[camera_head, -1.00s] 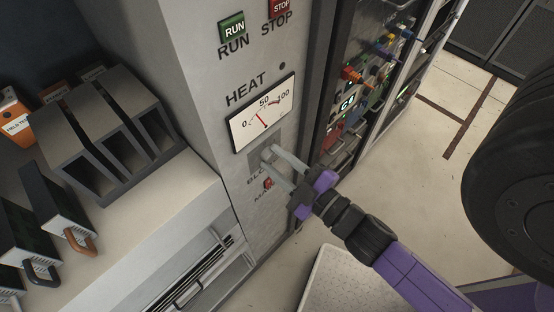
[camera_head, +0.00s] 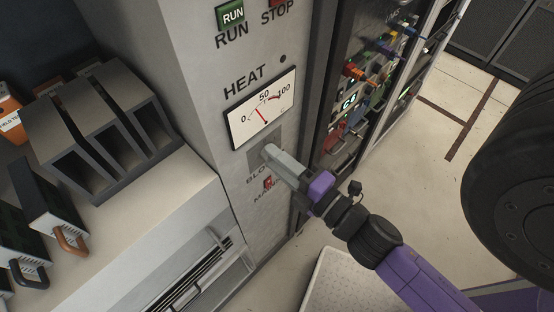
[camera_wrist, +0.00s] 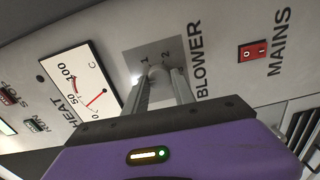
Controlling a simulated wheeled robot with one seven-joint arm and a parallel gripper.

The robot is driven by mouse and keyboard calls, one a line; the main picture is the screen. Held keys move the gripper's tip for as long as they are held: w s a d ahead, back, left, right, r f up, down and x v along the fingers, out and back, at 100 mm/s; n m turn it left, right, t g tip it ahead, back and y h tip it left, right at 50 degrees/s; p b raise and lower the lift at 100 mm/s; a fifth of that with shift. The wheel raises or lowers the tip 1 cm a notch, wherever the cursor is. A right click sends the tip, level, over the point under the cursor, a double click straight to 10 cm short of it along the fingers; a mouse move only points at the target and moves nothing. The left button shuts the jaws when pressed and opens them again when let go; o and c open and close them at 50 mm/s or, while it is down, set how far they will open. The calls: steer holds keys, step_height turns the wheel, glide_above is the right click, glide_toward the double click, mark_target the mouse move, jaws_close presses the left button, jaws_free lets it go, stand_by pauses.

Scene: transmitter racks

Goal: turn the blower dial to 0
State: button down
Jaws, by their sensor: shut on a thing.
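The blower dial (camera_wrist: 157,72) is a small grey knob on a grey square plate (camera_wrist: 150,52), beside the word BLOWER in the wrist view. The marks 1 and 2 show on the plate; a 0 mark and the dial's pointer cannot be made out. My gripper (camera_wrist: 158,82) is shut on the dial, one finger on each side. In the head view my gripper (camera_head: 270,152) reaches the plate (camera_head: 254,156) below the heat meter and hides the dial. The fingers are seen nearly edge-on there, one in front of the other.
The heat meter (camera_head: 262,108) is just above the dial, with the green RUN button (camera_head: 231,18) higher up. The red MAINS switch (camera_head: 267,182) sits close below my fingers. A rack with coloured cables (camera_head: 365,75) stands to the right, a bench with slotted holders (camera_head: 130,125) to the left.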

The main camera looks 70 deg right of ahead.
steer(key=shift+a+n, duration=0.1)
steer(key=shift+n, duration=0.2)
stand_by(0.4)
steer(key=c, duration=1)
jaws_free()
steer(key=shift+c, duration=0.2)
steer(key=b+v, duration=0.3)
steer(key=v, duration=0.4)
steer(key=shift+s, duration=0.35)
